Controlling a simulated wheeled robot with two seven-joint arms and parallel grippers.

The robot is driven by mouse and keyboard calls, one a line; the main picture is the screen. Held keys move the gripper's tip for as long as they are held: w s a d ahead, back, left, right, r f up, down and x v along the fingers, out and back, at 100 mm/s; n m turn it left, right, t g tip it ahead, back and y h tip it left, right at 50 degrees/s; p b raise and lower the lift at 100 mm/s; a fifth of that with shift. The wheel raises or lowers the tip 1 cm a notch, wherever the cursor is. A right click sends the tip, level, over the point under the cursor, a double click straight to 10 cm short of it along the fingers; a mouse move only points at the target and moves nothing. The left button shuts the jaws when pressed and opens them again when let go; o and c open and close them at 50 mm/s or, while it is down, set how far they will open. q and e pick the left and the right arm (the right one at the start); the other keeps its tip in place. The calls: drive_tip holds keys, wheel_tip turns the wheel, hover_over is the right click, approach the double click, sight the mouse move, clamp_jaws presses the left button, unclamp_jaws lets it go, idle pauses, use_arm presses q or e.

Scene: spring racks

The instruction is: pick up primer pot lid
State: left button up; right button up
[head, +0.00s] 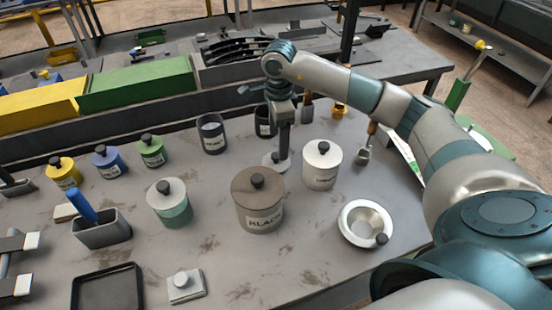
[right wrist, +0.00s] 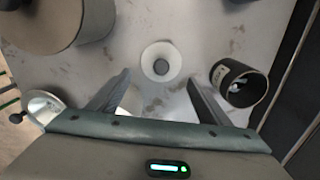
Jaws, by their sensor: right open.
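A small pale round lid (head: 272,161) with a dark knob lies flat on the table, partly hidden by my right gripper in the head view. It shows whole in the right wrist view (right wrist: 161,62), its knob roughly centred between the fingers. I cannot read a primer label on or near it. My right gripper (head: 284,166) points down above the lid. Its two fingers (right wrist: 158,78) are spread apart with nothing between them, one to each side of the lid as seen from the wrist. The left gripper is not clearly in view.
A large pot with a brown lid, labelled BLACK (head: 261,217), stands close in front. A white lidded pot (head: 320,178) stands just right. Open dark cups (head: 212,137) stand behind, and a white bowl (head: 351,228) lies front right. Several lidded pots stand left.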

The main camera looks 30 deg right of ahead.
sight(276, 160)
drive_tip(key=shift+f, duration=1.3)
drive_tip(key=shift+p, duration=0.4)
drive_tip(key=shift+f+p, duration=0.55)
drive_tip(key=shift+f, duration=0.05)
wheel_tip(276, 160, down, 3)
drive_tip(key=shift+p, duration=0.8)
drive_tip(key=shift+w+f, duration=0.1)
drive_tip(key=shift+f, duration=0.4)
drive_tip(key=c, duration=0.7)
